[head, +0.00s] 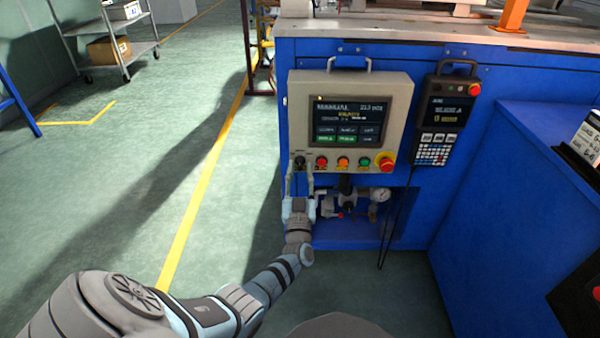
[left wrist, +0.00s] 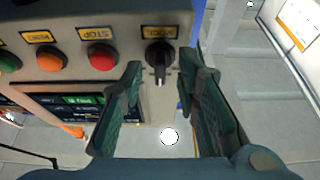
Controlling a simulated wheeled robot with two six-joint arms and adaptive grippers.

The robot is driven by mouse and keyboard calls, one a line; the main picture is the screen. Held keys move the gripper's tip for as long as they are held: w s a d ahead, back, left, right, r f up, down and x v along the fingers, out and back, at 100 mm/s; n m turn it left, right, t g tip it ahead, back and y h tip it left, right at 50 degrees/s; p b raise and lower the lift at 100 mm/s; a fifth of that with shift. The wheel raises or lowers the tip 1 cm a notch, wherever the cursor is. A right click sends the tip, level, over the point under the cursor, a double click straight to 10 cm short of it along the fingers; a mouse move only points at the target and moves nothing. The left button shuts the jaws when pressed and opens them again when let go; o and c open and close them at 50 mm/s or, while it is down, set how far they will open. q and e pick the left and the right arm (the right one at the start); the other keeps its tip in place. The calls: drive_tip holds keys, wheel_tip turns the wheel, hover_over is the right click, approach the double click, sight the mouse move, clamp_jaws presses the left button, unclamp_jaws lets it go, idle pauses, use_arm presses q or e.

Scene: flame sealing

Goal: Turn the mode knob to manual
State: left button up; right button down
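The mode knob (left wrist: 159,57) is a black rotary knob at the end of the button row in the left wrist view, with a yellow label above it. It also shows at the lower left of the control panel (head: 399,95) in the head view (head: 300,161). My left gripper (left wrist: 158,78) is open, with one finger on either side of the knob. A gap shows between the knob and each finger, and I see no contact. In the head view my left gripper (head: 300,178) is in front of the panel's lower left corner. My right gripper is not in view.
Red (head: 321,162), orange (head: 343,162) and green (head: 365,162) buttons and a red emergency stop (head: 386,162) sit right of the knob. A teach pendant (head: 446,112) hangs beside the panel. A pressure gauge (head: 381,195) and valves are below. Open floor lies left.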

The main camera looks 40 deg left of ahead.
use_arm(q)
drive_tip(key=v, duration=1.1)
drive_tip(key=shift+s+d+f, duration=0.15)
drive_tip(key=shift+s+d, duration=0.1)
drive_tip(key=shift+s, duration=0.05)
